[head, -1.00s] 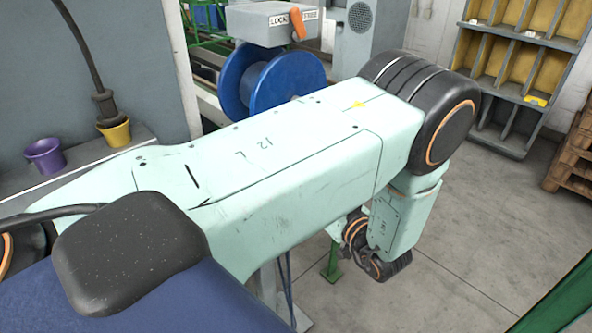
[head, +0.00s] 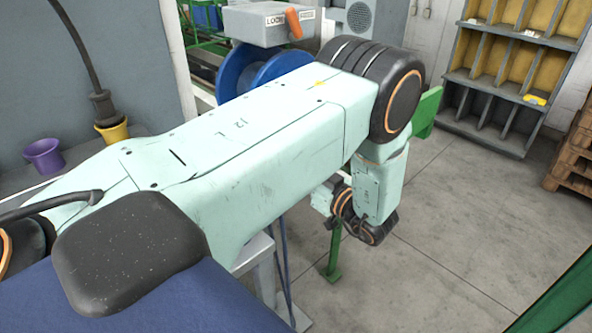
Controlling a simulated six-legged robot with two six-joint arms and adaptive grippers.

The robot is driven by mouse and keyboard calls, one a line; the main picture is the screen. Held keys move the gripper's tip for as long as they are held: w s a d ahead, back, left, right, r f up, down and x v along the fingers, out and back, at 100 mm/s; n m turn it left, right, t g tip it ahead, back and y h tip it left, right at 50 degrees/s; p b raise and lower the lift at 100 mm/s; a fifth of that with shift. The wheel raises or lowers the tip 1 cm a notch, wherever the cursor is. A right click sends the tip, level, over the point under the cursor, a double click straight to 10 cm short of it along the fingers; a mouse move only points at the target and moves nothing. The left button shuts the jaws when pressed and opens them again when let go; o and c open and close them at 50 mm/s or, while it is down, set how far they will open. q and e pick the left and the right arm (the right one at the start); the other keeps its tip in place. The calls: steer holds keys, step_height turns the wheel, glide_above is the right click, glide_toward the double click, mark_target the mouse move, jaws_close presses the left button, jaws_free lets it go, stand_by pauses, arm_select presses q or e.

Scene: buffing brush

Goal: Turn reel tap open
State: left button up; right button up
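A blue reel (head: 235,75) stands at the back centre, partly hidden behind my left arm. Above it is a grey box (head: 262,22) with an orange lever (head: 293,24) on its front, pointing mostly downward, slightly tilted. A label beside the lever starts with "LOCK"; the rest is partly covered. I cannot make out a separate tap on the reel. My pale green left arm crosses the view from the left, and its wrist hangs down right of centre, away from the lever. Neither gripper can be seen.
A green panel (head: 428,112) shows behind the arm. A shelf of yellow bins (head: 512,60) and wooden pallets (head: 573,150) are at right. The floor at right is clear.

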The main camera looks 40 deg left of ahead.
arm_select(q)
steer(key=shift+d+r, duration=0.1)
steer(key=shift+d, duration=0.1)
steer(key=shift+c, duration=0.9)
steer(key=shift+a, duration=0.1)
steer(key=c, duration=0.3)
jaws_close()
